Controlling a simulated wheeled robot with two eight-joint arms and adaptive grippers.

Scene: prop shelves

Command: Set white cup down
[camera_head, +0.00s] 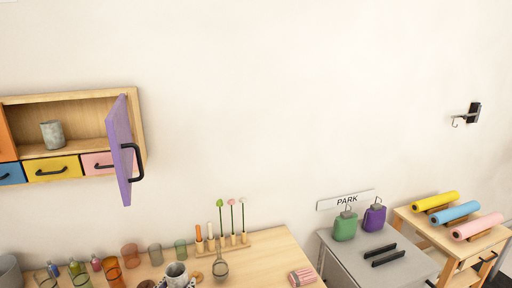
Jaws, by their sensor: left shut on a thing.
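The white cup (176,270) is at the bottom edge of the head view, over the front part of the wooden table. It looks upright with its dark opening facing up. My left gripper (178,284) is shut on it, with only small parts of the fingers showing around its lower part. The cup's base is hidden by the frame edge, so I cannot tell whether it touches the table. My right gripper is out of view.
Orange, grey and green glasses (130,256) crowd the table to the left. The table's right part (268,256) is mostly clear. A purple door (119,150) hangs open on the wall cabinet.

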